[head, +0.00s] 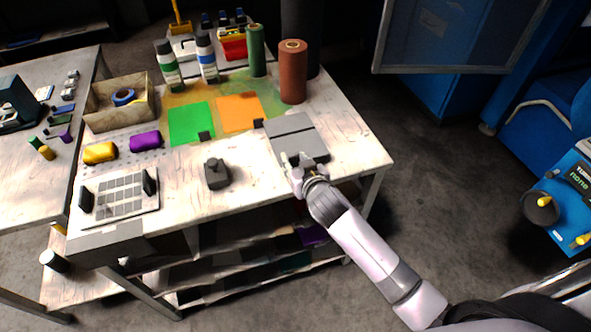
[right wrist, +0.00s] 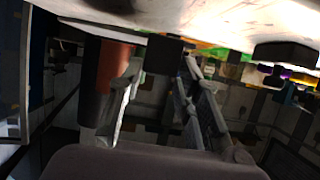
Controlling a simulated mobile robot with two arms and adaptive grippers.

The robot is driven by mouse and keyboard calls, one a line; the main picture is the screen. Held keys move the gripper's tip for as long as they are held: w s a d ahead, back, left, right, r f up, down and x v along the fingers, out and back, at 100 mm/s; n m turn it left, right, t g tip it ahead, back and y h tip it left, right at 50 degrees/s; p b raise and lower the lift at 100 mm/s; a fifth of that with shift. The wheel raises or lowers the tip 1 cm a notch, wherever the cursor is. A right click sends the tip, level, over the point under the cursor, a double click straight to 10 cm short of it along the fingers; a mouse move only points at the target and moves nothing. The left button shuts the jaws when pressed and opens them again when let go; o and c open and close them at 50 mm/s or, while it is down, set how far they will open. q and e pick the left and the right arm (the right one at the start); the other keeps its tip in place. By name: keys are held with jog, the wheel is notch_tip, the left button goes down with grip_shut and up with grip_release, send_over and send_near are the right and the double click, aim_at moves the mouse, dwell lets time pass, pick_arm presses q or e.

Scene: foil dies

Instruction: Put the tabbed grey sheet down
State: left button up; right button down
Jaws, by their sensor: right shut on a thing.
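The grey sheet (head: 292,126) is at the right part of the worktable, right of the orange sheet. A dark line crosses it, and its front edge looks thick and dark. I cannot tell whether it rests on something or is held just above the table. My right gripper (head: 303,164) is at its near edge, shut on it. The gripper covers that part of the edge. In the right wrist view, a dark block (right wrist: 168,50), perhaps the tab, shows between the fingers (right wrist: 166,98). My left gripper is not in view.
A green sheet (head: 190,122) and an orange sheet (head: 239,111) with dark tabs lie to the left. A brown roll (head: 293,73) and a green roll (head: 256,52) stand behind. A dark grey block (head: 216,174) stands left of my gripper. The table's right end (head: 362,145) is bare.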

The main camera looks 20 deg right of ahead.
jog(key=shift+f, duration=2.05)
jog(key=shift+f, duration=0.2)
jog(key=c, duration=1.2)
grip_release()
jog(key=shift+r, duration=0.25)
jog(key=shift+s, duration=0.3)
jog(key=b+v, duration=0.1)
jog(key=v, duration=1)
jog(key=shift+s+r, duration=0.15)
jog(key=shift+r, duration=0.05)
